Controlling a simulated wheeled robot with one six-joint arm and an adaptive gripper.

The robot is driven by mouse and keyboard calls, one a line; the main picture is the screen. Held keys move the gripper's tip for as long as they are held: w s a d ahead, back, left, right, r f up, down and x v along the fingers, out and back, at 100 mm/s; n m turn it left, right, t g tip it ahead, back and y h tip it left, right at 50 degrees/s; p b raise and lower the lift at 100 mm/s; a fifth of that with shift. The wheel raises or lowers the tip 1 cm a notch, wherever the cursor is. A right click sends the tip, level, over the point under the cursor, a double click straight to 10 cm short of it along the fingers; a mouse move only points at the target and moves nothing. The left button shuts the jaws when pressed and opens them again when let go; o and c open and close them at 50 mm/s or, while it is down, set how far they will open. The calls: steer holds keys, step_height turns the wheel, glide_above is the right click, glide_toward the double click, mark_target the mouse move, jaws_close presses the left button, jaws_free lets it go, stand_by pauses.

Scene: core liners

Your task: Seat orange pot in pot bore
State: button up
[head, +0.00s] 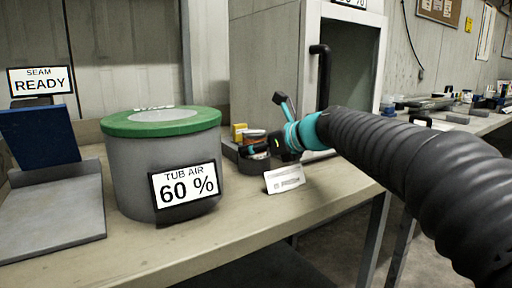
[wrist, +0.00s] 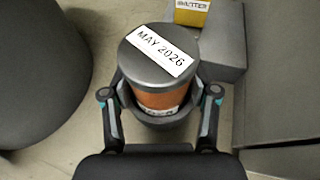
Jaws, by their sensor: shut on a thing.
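The orange pot (wrist: 160,98) has a grey lid with a "MAY 2026" label and shows between the fingers in the wrist view. My gripper (wrist: 161,96) is shut on it, one finger on each side. A dark round holder, seemingly the pot bore (wrist: 138,117), shows around the pot's lower part. Whether the pot is fully down in it or just above it, I cannot tell. In the head view my gripper (head: 270,147) is at the dark holder (head: 254,164) on the bench, and the pot is mostly hidden there.
A grey tub (head: 135,175) with a green lid and "TUB AIR 60 %" sign stands left. A yellow block (wrist: 192,12) sits on a grey block (wrist: 222,58) behind the holder. A white card (head: 285,179) stands in front. A grey cabinet (head: 265,60) rises behind.

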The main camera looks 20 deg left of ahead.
steer(key=o, duration=1.5)
steer(key=shift+f, duration=0.15)
steer(key=shift+c, duration=0.2)
steer(key=v, duration=1.2)
